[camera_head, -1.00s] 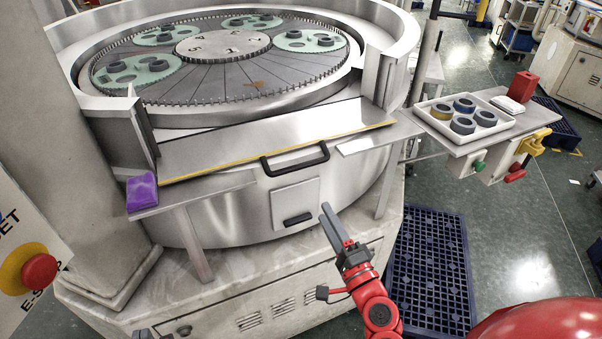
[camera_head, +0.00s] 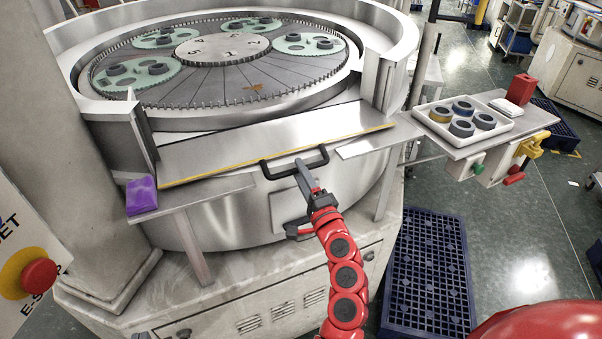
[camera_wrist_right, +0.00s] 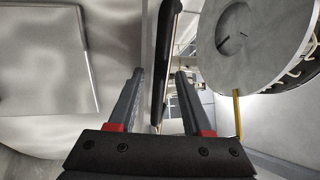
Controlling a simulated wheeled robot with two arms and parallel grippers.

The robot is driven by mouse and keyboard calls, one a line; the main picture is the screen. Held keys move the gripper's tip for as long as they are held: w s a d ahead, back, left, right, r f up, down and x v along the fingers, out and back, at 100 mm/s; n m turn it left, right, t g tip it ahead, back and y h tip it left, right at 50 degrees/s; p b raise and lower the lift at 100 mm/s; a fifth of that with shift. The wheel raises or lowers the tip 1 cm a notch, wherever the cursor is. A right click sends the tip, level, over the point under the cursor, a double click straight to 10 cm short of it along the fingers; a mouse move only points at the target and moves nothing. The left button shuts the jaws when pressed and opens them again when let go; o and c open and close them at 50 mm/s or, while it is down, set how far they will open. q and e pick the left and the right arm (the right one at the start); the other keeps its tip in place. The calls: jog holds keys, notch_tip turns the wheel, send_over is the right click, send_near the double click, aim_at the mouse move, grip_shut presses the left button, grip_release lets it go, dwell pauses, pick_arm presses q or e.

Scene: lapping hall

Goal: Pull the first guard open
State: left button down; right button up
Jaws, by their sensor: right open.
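The guard (camera_head: 250,138) is a flat steel panel with a yellow lower edge at the front of the round lapping machine. Its black bar handle (camera_head: 279,176) sticks out at the front. My right gripper (camera_head: 300,168) is at the handle, open. In the right wrist view the handle (camera_wrist_right: 165,65) runs lengthwise between the two spread fingers, with gaps beside it.
A purple block (camera_head: 142,195) lies on the left ledge. A white tray (camera_head: 500,129) with several rings stands on the right side shelf. A blue slotted pallet (camera_head: 430,275) lies on the floor. A red E-stop button (camera_head: 39,274) is at the left.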

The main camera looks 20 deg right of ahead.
jog(key=shift+c, duration=0.2)
grip_shut()
dwell(1.1)
